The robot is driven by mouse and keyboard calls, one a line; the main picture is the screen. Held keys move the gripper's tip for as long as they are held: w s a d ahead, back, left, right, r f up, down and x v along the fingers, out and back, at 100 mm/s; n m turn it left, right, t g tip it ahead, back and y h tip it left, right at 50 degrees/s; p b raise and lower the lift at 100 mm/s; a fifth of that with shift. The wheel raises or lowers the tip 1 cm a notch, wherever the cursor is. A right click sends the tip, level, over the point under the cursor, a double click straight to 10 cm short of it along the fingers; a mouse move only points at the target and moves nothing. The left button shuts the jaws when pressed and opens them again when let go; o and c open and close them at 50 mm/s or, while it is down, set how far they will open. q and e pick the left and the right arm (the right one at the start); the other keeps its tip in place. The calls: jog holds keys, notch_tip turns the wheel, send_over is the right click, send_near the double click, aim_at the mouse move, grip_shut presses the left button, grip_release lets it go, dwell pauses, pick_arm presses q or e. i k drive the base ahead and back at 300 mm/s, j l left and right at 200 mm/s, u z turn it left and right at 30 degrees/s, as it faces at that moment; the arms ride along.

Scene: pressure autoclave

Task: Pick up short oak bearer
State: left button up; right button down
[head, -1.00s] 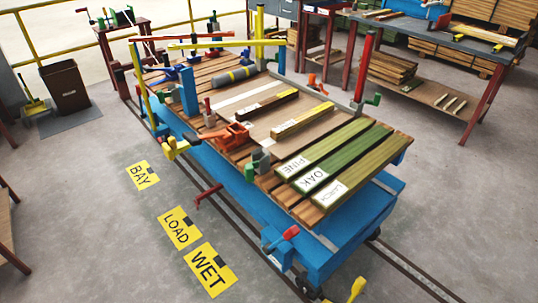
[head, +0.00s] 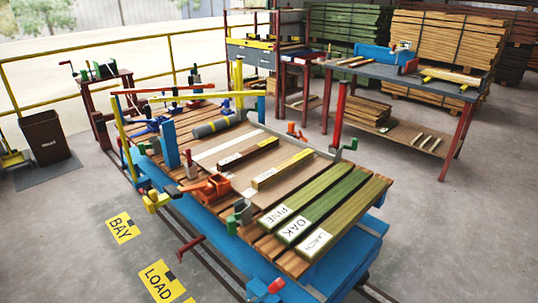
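Two short wooden bars lie on the tan panel of the blue cart's slatted top. One is darker brown with a pale label (head: 248,153); the other is lighter with a yellow top and a pale label (head: 283,169). Their labels are too small to read, so I cannot tell which is the short oak bearer. Right of them lie three longer boards marked PINE (head: 301,199), OAK (head: 325,209) and LARCH (head: 348,215). Neither of my grippers is in view.
The blue cart (head: 340,262) carries clamps, an orange tool (head: 207,188) and a grey roll (head: 215,126). A grey workbench (head: 400,75) stands at the back right, with timber stacks (head: 440,48) behind. Grey floor is clear at the right.

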aim_at(226, 164)
jog(key=i+j+z, duration=0.1)
jog(key=z, duration=0.3)
jog(key=j+z, duration=0.25)
jog(key=z, duration=0.15)
jog(key=j+z, duration=0.25)
jog(key=z, duration=0.15)
jog(key=j+z, duration=0.2)
jog(key=j, duration=0.45)
jog(key=j+z, duration=0.25)
jog(key=j, duration=0.4)
jog(key=k+j+z, duration=0.2)
jog(key=j, duration=0.45)
jog(key=k+j, duration=0.1)
jog(key=j, duration=0.55)
jog(key=k+j, duration=0.1)
jog(key=j, duration=0.5)
